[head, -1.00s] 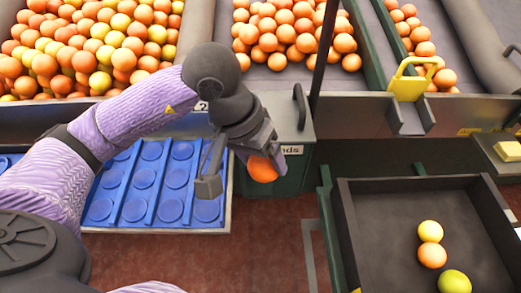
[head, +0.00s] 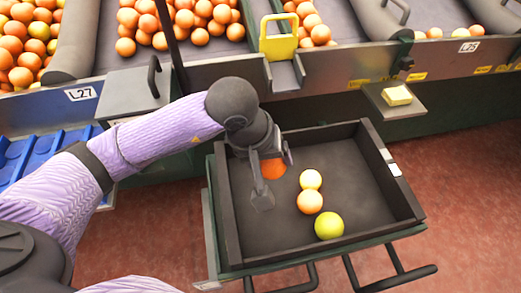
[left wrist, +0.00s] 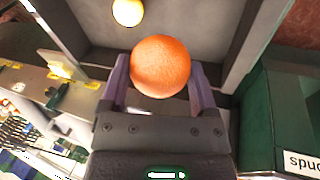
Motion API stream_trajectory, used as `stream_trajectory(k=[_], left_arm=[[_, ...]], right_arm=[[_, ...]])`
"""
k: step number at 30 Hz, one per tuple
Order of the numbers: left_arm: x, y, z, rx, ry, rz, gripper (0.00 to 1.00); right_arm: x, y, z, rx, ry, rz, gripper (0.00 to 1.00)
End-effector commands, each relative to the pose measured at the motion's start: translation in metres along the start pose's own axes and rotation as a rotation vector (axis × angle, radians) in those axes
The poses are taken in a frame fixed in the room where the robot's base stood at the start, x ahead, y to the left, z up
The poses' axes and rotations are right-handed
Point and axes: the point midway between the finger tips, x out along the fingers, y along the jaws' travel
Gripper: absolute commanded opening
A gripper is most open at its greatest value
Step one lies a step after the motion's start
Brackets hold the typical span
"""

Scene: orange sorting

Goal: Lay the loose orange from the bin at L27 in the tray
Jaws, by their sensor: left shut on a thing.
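My left gripper (head: 270,182) is shut on an orange (head: 273,168) and holds it over the left part of the dark tray (head: 232,225). In the left wrist view the orange (left wrist: 161,66) sits between the two fingers, with the tray's grey floor and walls (left wrist: 250,45) beyond it. Inside the tray lie a pale orange fruit (head: 311,179), an orange one (head: 310,202) and a yellow-green one (head: 329,225). The bin at L27 (head: 132,92) is behind my left arm. My right gripper is not in view.
The tray rests on a green-framed stand with dark handles (head: 390,268). The tray's back and left floor are bare.

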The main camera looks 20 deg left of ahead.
Motion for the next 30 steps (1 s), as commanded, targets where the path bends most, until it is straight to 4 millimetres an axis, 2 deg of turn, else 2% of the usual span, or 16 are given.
stream_trajectory(k=[8,24,30], left_arm=[[0.023,-0.007,0.004,-0.002,-0.003,0.000,0.16],[0.097,-0.031,0.015,0.000,-0.003,-0.003,0.16],[0.112,-0.035,0.017,0.000,-0.001,0.000,0.16]], right_arm=[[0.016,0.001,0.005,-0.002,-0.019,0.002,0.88],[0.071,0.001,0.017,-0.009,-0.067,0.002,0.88],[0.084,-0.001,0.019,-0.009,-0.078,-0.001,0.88]])
